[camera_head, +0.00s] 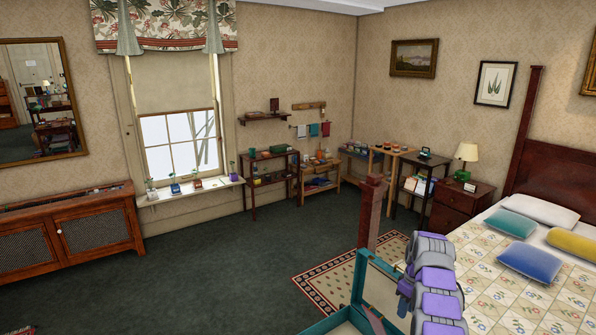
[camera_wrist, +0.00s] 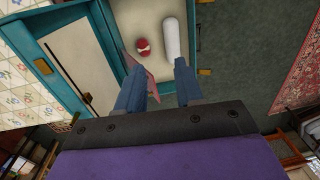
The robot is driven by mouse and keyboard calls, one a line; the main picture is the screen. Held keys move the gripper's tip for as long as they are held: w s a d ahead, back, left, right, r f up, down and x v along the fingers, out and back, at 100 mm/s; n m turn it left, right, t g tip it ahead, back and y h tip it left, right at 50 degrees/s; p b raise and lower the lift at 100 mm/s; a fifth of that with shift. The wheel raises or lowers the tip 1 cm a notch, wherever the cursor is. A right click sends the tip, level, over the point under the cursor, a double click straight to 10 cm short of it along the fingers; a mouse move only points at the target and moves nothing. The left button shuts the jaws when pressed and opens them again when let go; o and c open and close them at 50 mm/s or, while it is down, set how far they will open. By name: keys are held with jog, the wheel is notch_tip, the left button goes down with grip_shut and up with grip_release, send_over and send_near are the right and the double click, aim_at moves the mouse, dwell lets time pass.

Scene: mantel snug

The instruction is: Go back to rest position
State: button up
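In the wrist view my gripper (camera_wrist: 157,72) has its two blue-grey fingers spread apart, with a clear gap between them. The fingers are over an open teal case (camera_wrist: 140,18). A red rounded item with a pale band (camera_wrist: 143,48) and a white cylinder (camera_wrist: 170,38) lie in the case, beyond the fingertips. A thin pinkish flat piece (camera_wrist: 137,68) shows beside the left finger; I cannot tell whether it touches. In the head view my purple-and-grey arm reaches down beside the teal case (camera_head: 361,284), and the fingertips are hidden.
A bed (camera_head: 486,268) with a patterned quilt stands close on the right, with a wooden post (camera_head: 370,212) near the case. A patterned rug (camera_head: 330,280) lies below. Shelves (camera_head: 270,180) line the back wall.

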jog(key=s+a+r+m+b, duration=0.1)
jog(key=s+a+r, duration=0.25)
jog(key=r, duration=0.35)
jog(key=s+a+r+m, duration=0.1)
jog(key=s+a+r, duration=0.25)
jog(key=r, duration=0.25)
jog(key=s+a+r+m, duration=0.1)
jog(key=s+a+r, duration=0.2)
jog(key=s, duration=0.3)
jog(key=s+a+r+m, duration=0.1)
jog(key=s+a+r, duration=0.25)
jog(key=s, duration=0.25)
jog(key=s+a+f+m+b, duration=0.1)
jog(key=s+a+f, duration=0.1)
jog(key=s, duration=1.5)
jog(key=s+a+f+m+g+b, duration=0.1)
jog(key=s+a+f, duration=0.2)
jog(key=s, duration=1.5)
jog(key=shift+a+m+h, duration=0.4)
jog(key=shift+a, duration=0.55)
jog(key=shift+w, duration=0.1)
